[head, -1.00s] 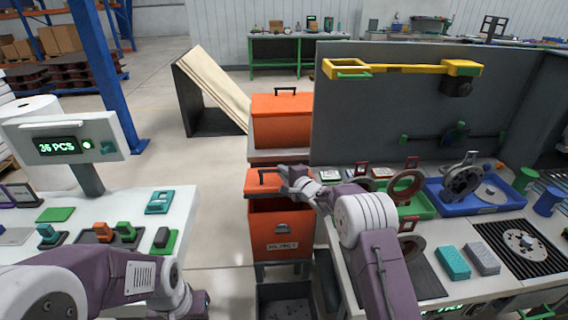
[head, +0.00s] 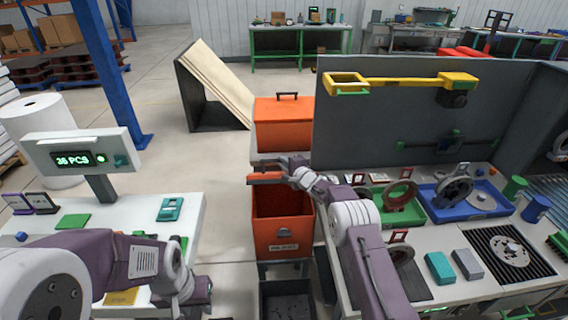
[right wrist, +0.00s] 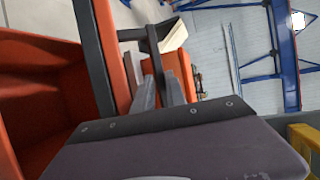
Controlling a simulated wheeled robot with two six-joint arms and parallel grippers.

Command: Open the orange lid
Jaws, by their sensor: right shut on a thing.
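The orange bin (head: 280,242) stands on a low stand between the two tables, and its dark inside shows from above. Its orange lid (head: 266,178) is raised above the bin's back edge. My right gripper (head: 290,172) is at the lid, shut on its dark handle. In the right wrist view the handle (right wrist: 151,42) runs between my fingers (right wrist: 162,88), beside the lid's orange edge (right wrist: 113,50); the bin's inside (right wrist: 40,100) is at the left. My left gripper (head: 190,290) hangs low over the left table's edge; its fingers are not clear.
A second orange bin (head: 282,128), closed, stands behind. The right table carries a green tray (head: 400,212), a blue tray (head: 470,203) and a grey back panel (head: 400,130). A counter display (head: 80,152) stands on the left table. An open dark box (head: 287,302) is below the front bin.

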